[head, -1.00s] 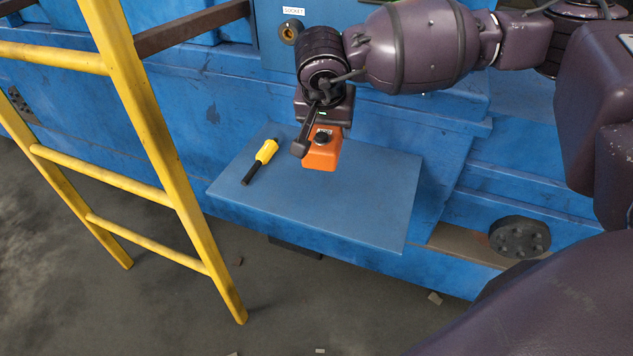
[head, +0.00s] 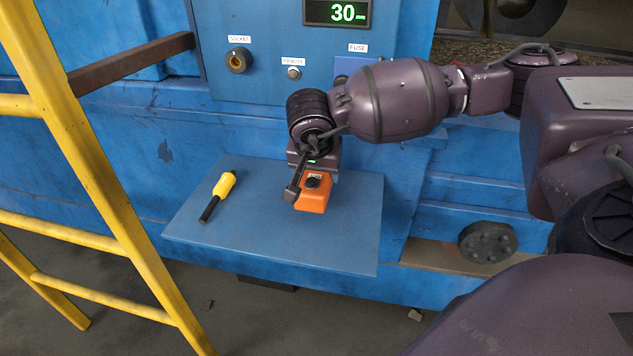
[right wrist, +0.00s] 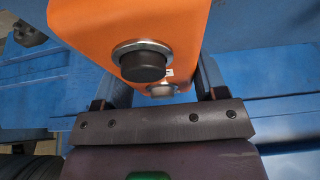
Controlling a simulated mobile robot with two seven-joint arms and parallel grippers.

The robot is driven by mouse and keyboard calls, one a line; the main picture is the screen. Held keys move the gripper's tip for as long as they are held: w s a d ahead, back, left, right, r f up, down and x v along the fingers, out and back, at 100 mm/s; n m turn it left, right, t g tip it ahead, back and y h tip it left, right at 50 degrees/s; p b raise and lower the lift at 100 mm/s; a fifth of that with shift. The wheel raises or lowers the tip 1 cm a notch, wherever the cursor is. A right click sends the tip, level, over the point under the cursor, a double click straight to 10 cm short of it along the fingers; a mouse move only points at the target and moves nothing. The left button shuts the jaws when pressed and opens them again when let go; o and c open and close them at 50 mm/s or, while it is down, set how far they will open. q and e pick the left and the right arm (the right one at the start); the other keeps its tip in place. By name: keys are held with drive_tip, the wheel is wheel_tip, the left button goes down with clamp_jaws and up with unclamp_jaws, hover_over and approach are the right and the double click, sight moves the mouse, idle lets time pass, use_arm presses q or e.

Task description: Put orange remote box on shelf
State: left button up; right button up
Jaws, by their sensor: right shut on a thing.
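The orange remote box (head: 314,194) has a dark round knob on top and is at the blue shelf (head: 250,235), over its right half. In the head view I cannot tell whether the box rests on the shelf or is just above it. My right gripper (head: 299,190) is shut on the box from behind and above. In the right wrist view the orange box (right wrist: 185,30) fills the space between the two fingers (right wrist: 160,88), with a black knob and a metal button showing. My left gripper is not in view.
A yellow and black screwdriver-like tool (head: 219,196) lies on the shelf's left half. A blue panel with a socket (head: 238,61), a remote button (head: 293,73) and a display reading 30 (head: 338,13) is behind. A yellow ladder (head: 85,150) stands at left. The shelf's front is clear.

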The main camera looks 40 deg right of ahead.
drive_tip(key=shift+f, duration=1.55)
drive_tip(key=shift+f, duration=0.15)
drive_tip(key=o, duration=1.1)
drive_tip(key=shift+o, duration=0.2)
drive_tip(key=shift+r, duration=0.25)
drive_tip(key=p+v, duration=0.1)
drive_tip(key=v, duration=1)
drive_tip(key=shift+s+a+r, duration=0.1)
drive_tip(key=shift+a+r, duration=0.05)
drive_tip(key=shift+r, duration=0.2)
